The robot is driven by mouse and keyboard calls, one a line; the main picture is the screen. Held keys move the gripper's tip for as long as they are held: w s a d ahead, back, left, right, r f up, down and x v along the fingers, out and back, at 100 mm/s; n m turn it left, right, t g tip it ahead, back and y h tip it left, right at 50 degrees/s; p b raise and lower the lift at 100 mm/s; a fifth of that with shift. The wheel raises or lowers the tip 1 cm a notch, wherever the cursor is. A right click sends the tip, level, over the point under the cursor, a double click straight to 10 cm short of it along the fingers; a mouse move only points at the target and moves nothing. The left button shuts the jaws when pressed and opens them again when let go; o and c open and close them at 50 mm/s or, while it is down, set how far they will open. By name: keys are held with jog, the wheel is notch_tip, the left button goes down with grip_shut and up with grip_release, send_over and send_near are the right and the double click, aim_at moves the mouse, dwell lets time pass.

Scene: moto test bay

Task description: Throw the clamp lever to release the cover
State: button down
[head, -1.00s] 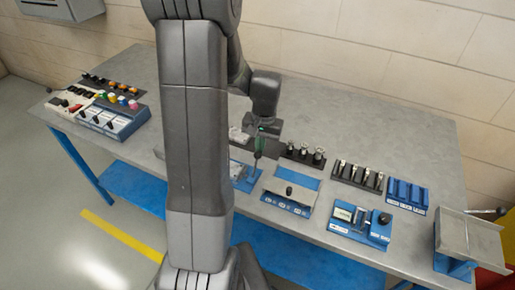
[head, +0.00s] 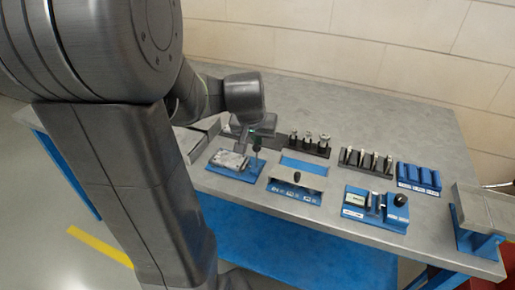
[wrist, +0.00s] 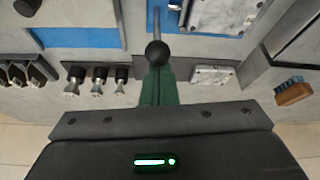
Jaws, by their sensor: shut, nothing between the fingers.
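The clamp lever (wrist: 155,22) is a thin rod with a black ball knob (wrist: 157,53) at its end. It stands at the right edge of a blue base (head: 222,174), beside a pale metal cover casting (head: 231,160), which also shows at the top of the wrist view (wrist: 225,16). My gripper (wrist: 157,82), with green fingers, is shut and empty. Its fingertips are right behind the knob in the wrist view; I cannot tell whether they touch it. In the head view my gripper (head: 258,139) is at the lever's upper end and partly hides it.
A blue fixture with a metal plate and black knob (head: 297,177) stands just right of the lever. Black racks (head: 310,145) stand behind. Bare bench lies at the back right.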

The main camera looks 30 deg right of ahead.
aim_at(254, 146)
jog(key=shift+s+a+f+t+h+b, duration=0.25)
jog(key=shift+s+a+t+h+b, duration=0.4)
jog(key=shift+b, duration=2)
jog(key=shift+s+a+f+t+h+b, duration=0.25)
jog(key=shift+s+a+t+h+b, duration=0.4)
jog(key=shift+b, duration=2)
jog(key=shift+w+r+p, duration=0.2)
jog(key=shift+r+p, duration=0.15)
jog(key=shift+r, duration=0.15)
jog(key=shift+r+p, duration=0.55)
jog(key=shift+r, duration=0.2)
